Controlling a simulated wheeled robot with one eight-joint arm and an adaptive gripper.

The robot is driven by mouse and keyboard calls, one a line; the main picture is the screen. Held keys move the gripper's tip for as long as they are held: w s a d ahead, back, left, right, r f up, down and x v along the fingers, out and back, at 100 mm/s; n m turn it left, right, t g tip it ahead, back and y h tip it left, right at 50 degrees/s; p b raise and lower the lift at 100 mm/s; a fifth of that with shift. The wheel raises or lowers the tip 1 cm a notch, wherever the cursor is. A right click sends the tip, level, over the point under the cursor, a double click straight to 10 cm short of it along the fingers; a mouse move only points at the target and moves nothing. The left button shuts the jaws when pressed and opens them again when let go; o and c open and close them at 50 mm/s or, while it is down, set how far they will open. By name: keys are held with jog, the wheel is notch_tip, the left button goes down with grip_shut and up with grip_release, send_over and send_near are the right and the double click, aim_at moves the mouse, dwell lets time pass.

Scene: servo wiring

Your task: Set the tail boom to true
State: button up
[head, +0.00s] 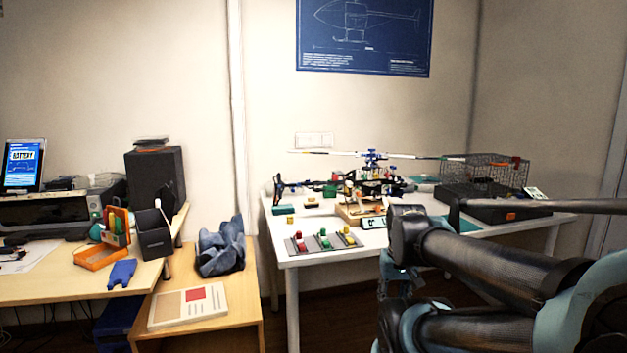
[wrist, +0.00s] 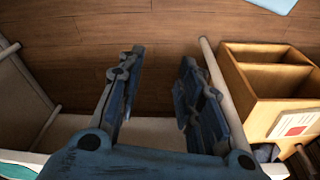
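A model helicopter (head: 370,180) with a blue rotor head stands on the white table (head: 292,248) in the head view. Its dark tail boom (head: 308,184) appears to reach left to a tail fin (head: 279,187); the boom is small, and its exact angle cannot be told. My gripper (wrist: 162,57) is open and empty in the wrist view, its fingers apart above the wooden floor. In the head view my gripper hangs low in front of the table, partly hidden by my arm. The helicopter is not in the wrist view.
A grey tray (head: 324,243) with red, green and yellow parts lies at the table's front. A wire cage (head: 486,171) and black case stand at the right. A low wooden shelf (head: 246,310) and a desk (head: 60,283) are left.

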notch_tip(320, 180, up, 39)
jog(key=n+t+y, duration=0.1)
jog(key=n+t, duration=0.1)
jog(key=n, duration=0.1)
send_over(309, 180)
jog(key=s+d, duration=0.2)
jog(key=s, duration=0.5)
jog(key=x, duration=1.8)
jog(key=shift+w+a+r, duration=0.15)
jog(key=shift+w+a, duration=0.1)
jog(key=shift+a, duration=0.05)
jog(key=shift+c, duration=0.5)
grip_shut()
